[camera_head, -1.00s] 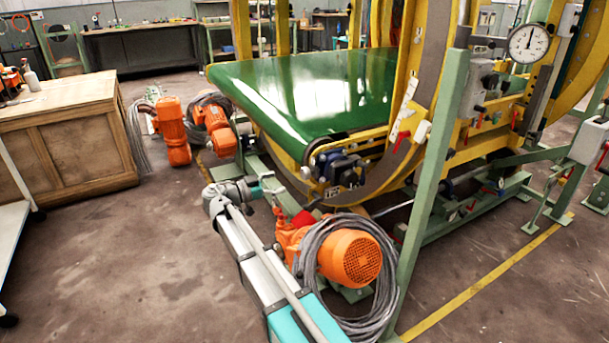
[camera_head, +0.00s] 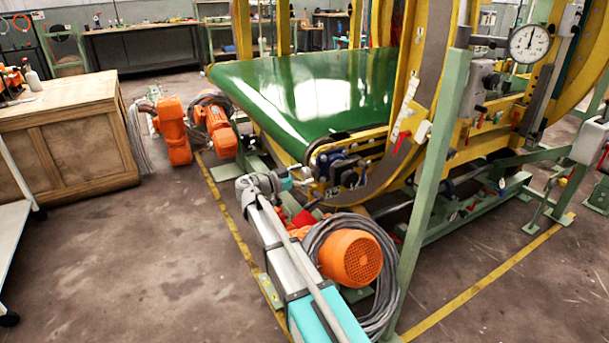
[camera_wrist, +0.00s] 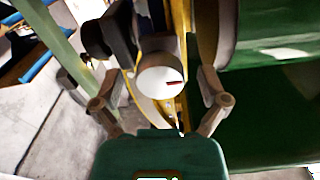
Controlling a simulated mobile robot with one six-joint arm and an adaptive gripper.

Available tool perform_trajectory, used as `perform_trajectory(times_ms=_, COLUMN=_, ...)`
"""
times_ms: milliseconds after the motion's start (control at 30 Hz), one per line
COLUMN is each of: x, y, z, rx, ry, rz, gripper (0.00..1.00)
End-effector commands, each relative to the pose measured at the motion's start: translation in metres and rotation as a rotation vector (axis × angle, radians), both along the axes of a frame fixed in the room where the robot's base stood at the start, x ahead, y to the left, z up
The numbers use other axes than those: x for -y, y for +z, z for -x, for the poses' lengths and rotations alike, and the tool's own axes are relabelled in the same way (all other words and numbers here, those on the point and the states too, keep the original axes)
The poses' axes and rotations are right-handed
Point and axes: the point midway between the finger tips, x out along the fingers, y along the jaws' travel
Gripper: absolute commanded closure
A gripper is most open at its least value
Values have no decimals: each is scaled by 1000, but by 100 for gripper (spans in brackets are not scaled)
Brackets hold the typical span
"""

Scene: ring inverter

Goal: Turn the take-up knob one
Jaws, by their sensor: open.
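A pale round knob (camera_wrist: 157,76) with a short red mark on its face shows in the wrist view, beside the yellow frame and the green belt. My gripper (camera_wrist: 160,90) is open, with one finger to the left of the knob and one to the right. No clear contact with the knob shows. In the head view my gripper (camera_head: 303,183) is close to the belt's near roller end, by a dark blue and black fitting (camera_head: 343,167). The knob is too small to pick out there with certainty.
The green belt (camera_head: 310,90) lies behind the gripper. A sloping green post (camera_head: 432,170) rises to the right. The floor at left is open, up to a wooden cabinet (camera_head: 70,150).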

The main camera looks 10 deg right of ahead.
Motion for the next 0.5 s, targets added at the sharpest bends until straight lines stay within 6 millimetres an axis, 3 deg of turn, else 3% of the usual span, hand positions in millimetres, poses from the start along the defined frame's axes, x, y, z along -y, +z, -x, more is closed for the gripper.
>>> perform_trajectory(times_ms=100, x=0, y=0, z=0, rx=0, ry=0, rz=0, gripper=6)
perform_trajectory(times_ms=500, x=1, y=0, z=0, rx=0, ry=-2, rz=0, gripper=81)
